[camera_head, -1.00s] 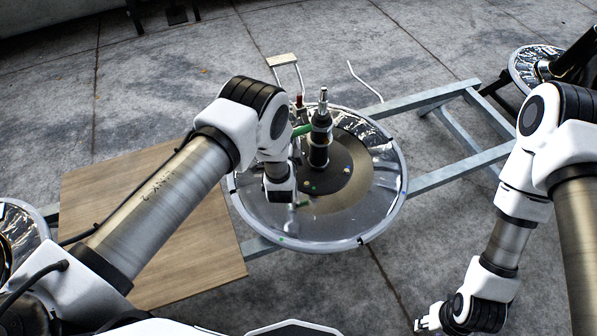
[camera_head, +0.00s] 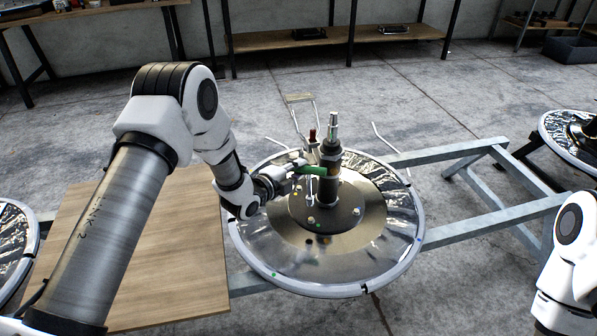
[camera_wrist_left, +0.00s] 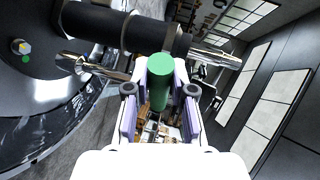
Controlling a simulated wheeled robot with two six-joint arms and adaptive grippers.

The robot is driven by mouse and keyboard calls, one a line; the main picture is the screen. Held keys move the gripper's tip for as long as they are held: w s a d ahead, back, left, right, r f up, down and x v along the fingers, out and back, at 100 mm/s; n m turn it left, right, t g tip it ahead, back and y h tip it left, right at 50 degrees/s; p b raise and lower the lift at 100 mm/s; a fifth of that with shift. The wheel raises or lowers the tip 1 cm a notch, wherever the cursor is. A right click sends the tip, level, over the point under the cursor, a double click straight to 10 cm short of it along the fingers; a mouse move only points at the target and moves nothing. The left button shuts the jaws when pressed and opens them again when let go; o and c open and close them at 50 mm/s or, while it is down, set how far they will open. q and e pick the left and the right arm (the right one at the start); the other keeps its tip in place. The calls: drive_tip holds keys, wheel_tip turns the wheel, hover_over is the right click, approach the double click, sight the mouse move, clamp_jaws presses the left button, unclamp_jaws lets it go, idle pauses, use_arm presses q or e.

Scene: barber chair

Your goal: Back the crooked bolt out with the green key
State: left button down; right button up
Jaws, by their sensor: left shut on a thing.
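The green key (camera_head: 312,170) shows as a green handle beside the dark upright post (camera_head: 329,180) on the round chair base (camera_head: 260,255). My left gripper (camera_head: 295,168) is shut on this handle. In the left wrist view the green handle (camera_wrist_left: 160,82) lies between the two fingers (camera_wrist_left: 160,105), with the post (camera_wrist_left: 130,28) close beyond it. I cannot tell whether the handle touches the post. Several small bolts sit on the base's dark centre, among them one bolt (camera_head: 311,220); a hex bolt head (camera_wrist_left: 24,47) shows in the left wrist view. I cannot tell which is crooked.
A red-handled thing (camera_head: 312,135) stands just left of the post top. A metal frame (camera_head: 465,155) holds the base, and a wooden board (camera_head: 130,255) lies at left. My right arm (camera_head: 570,250) is at the right edge. A shelf (camera_head: 340,40) stands behind.

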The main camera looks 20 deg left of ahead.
use_arm(q)
wheel_tip(320, 180, down, 6)
drive_tip(key=b, duration=0.4)
drive_tip(key=shift+d+f, duration=0.15)
idle(0.4)
drive_tip(key=shift+w, duration=0.1)
drive_tip(key=shift+f+b, duration=0.55)
drive_tip(key=shift+f, duration=0.2)
idle(0.5)
drive_tip(key=shift+d, duration=0.1)
drive_tip(key=r+n+y+p, duration=0.2)
drive_tip(key=r+y+p, duration=0.1)
drive_tip(key=r+n+y+p, duration=0.1)
drive_tip(key=r+p, duration=0.1)
drive_tip(key=shift+s+d+n+t+y, duration=0.15)
drive_tip(key=shift+s+n+t+y, duration=0.15)
drive_tip(key=shift+s+n, duration=0.1)
idle(0.4)
